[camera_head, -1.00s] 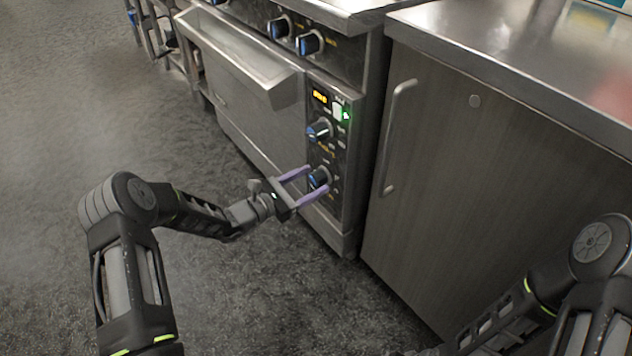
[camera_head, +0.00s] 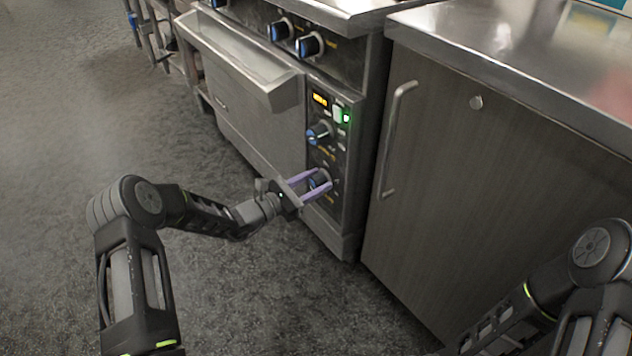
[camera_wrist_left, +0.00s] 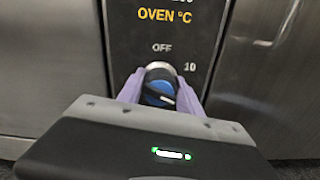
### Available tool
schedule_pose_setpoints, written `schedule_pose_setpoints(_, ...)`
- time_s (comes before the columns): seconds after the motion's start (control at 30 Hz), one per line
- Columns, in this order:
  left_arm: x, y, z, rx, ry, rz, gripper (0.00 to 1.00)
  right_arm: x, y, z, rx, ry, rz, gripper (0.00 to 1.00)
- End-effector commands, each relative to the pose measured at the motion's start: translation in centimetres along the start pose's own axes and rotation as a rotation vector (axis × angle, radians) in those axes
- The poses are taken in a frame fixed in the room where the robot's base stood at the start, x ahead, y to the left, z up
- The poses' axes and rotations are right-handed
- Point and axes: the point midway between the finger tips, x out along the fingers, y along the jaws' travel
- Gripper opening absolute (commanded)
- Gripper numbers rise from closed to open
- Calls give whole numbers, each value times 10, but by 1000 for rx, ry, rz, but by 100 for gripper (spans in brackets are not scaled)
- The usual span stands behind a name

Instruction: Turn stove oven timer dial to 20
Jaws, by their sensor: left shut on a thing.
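The timer dial (camera_head: 319,179) is the lowest knob on the stove's side control panel (camera_head: 341,213). It has a blue face and a silver collar in the left wrist view (camera_wrist_left: 158,90), with "OFF" printed above it and "10" to its upper right. My right gripper is out of view; only my right arm shows at the lower right.
Another blue knob (camera_head: 319,133) sits just above on the panel, below an orange display (camera_head: 320,99) and a green-lit switch (camera_head: 343,116). The oven door handle (camera_head: 238,68) juts out at the left. A cabinet (camera_head: 480,180) with a vertical handle stands at the right. The floor in front is clear.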

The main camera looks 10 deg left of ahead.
Motion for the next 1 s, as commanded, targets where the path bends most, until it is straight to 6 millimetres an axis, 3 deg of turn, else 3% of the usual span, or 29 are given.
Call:
schedule_pose_setpoints(0.23,0,0,0,0,0,-1,1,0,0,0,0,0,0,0)
schedule_pose_setpoints(0.77,0,-1,0,116,-1,-1,1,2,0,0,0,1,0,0)
schedule_pose_setpoints(0.8,0,-1,0,116,-1,-1,45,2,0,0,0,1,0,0)
schedule_pose_setpoints(1.0,0,-1,0,116,0,-1,61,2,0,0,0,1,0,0)
